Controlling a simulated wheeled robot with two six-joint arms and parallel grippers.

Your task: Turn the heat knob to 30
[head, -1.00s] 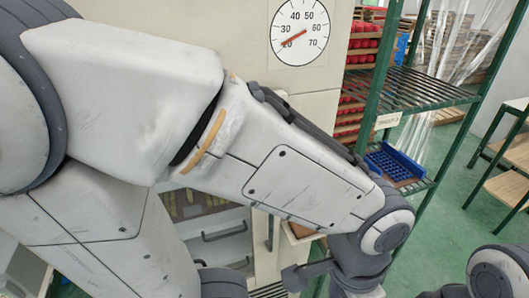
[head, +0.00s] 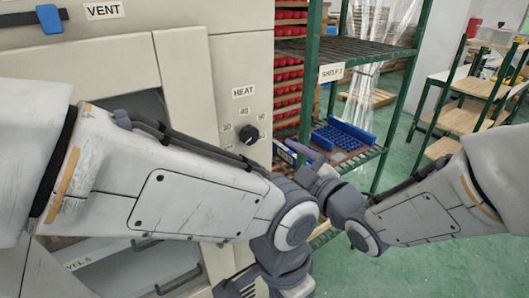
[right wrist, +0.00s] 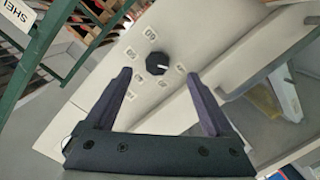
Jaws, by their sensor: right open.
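The heat knob (head: 248,134) is a round black knob on the cream panel, under the HEAT label (head: 243,91), with small number labels around it. I cannot read its setting. It also shows in the right wrist view (right wrist: 157,63), just beyond and between the fingertips of my right gripper (right wrist: 160,74). That gripper is open and empty, with its dark fingers apart. In the head view my right gripper (head: 290,151) is right of the knob and apart from it. My left gripper (head: 238,285) is low at the bottom edge, its fingers not clear.
A green shelf rack (head: 345,50) with a blue crate (head: 340,138) stands right of the panel. My left forearm crosses in front of the cabinet, below the knob. A wooden-topped table (head: 465,112) is further right; green floor lies between.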

